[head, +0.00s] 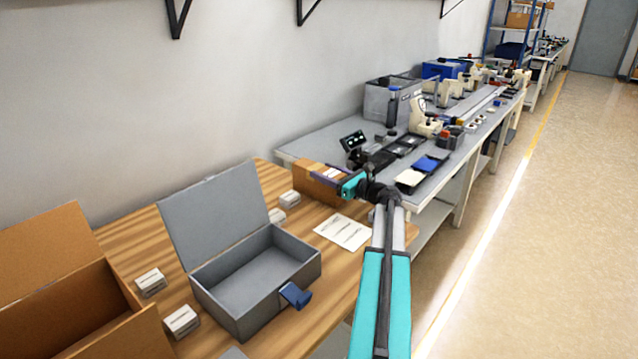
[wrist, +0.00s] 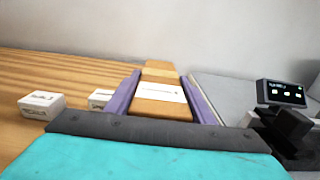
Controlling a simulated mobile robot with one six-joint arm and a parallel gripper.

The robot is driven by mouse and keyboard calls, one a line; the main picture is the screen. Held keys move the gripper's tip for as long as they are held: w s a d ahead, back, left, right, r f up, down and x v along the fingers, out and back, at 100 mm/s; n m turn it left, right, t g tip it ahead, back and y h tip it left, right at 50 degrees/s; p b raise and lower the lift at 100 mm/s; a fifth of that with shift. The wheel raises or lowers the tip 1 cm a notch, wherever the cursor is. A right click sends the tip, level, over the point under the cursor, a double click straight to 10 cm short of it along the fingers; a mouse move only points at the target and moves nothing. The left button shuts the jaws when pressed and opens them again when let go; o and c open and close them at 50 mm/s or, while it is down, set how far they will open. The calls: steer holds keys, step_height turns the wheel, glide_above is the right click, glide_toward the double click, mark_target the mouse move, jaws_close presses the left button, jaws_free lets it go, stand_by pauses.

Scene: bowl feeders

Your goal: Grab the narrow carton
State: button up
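The narrow carton (head: 312,187) is a long brown box with a white label, at the far right end of the wooden table. In the wrist view the carton (wrist: 160,109) lies lengthwise between my gripper's two purple fingers (wrist: 160,76), one along each long side. My gripper (head: 332,178) reaches it from the right in the head view. The fingers are set apart by about the carton's width. Whether they press on its sides or leave a thin gap cannot be told. The carton appears to rest on the table; its underside is hidden.
A grey open-lidded box (head: 255,275) with a blue latch stands mid-table. A large open cardboard box (head: 75,310) is at left. Several small white boxes (head: 182,320) and a paper sheet (head: 343,232) lie around. A grey bench (head: 335,135) with a small display (wrist: 282,93) adjoins behind.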

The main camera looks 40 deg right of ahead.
steer(key=c, duration=0.6)
steer(key=shift+r, duration=0.2)
steer(key=shift+r, duration=1.2)
steer(key=s+a, duration=0.3)
steer(key=s, duration=0.1)
steer(key=s+a+r, duration=0.1)
steer(key=s+a, duration=0.3)
steer(key=s+a+r, duration=0.1)
steer(key=s+a, duration=0.2)
steer(key=s, duration=0.1)
steer(key=shift+s+a+r, duration=0.1)
steer(key=shift+a+r, duration=0.05)
